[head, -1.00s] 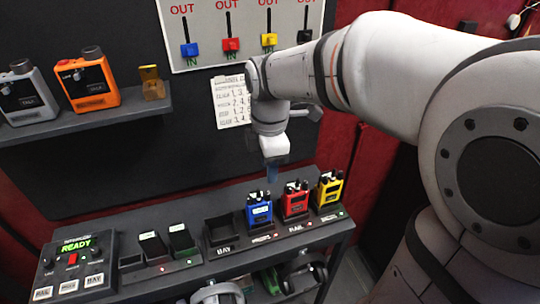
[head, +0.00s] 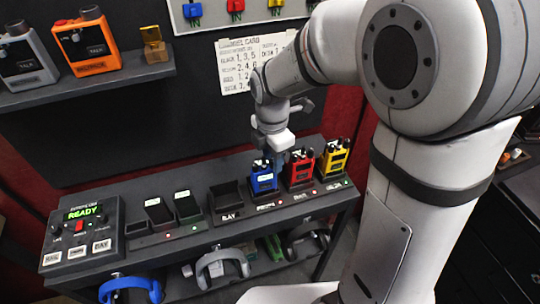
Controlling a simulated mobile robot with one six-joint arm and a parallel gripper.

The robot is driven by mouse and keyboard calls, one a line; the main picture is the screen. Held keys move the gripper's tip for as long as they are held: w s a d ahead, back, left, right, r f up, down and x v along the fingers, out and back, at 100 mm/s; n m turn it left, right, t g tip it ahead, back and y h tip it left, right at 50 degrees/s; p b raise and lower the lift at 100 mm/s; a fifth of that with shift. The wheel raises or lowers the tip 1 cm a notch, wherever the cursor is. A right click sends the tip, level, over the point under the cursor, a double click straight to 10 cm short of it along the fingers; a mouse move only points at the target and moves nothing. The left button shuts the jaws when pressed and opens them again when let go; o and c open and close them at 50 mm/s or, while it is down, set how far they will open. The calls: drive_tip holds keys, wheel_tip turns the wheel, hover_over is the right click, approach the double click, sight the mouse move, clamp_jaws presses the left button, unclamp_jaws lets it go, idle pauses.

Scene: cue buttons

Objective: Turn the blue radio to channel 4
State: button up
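The blue radio (head: 263,177) stands upright in its charger slot on the bench, left of the red radio (head: 300,168). Dark knobs show on its top. My gripper (head: 280,158) points down at the top right of the blue radio, close to the gap before the red one. I cannot tell whether it touches the radio. The fingers are small and partly merge with the radio tops, so their opening is unclear. The channel setting is too small to read. A channel card (head: 238,62) on the back wall lists numbers by colour, partly hidden by my arm.
A yellow radio (head: 334,158) stands right of the red one. An empty bay (head: 227,199) and two dark slanted units are to the left, then a panel reading READY (head: 85,213). Headsets hang below the bench. A shelf at upper left holds orange and grey radios.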

clamp_jaws()
drive_tip(key=shift+s+a, duration=0.1)
drive_tip(key=shift+a, duration=0.3)
drive_tip(key=shift+d, duration=0.3)
drive_tip(key=shift+d+m, duration=0.1)
drive_tip(key=shift+m, duration=0.2)
drive_tip(key=m+b, duration=0.1)
drive_tip(key=m, duration=0.2)
drive_tip(key=shift+m, duration=0.3)
drive_tip(key=shift+m+b, duration=0.3)
drive_tip(key=shift+m, duration=1.5)
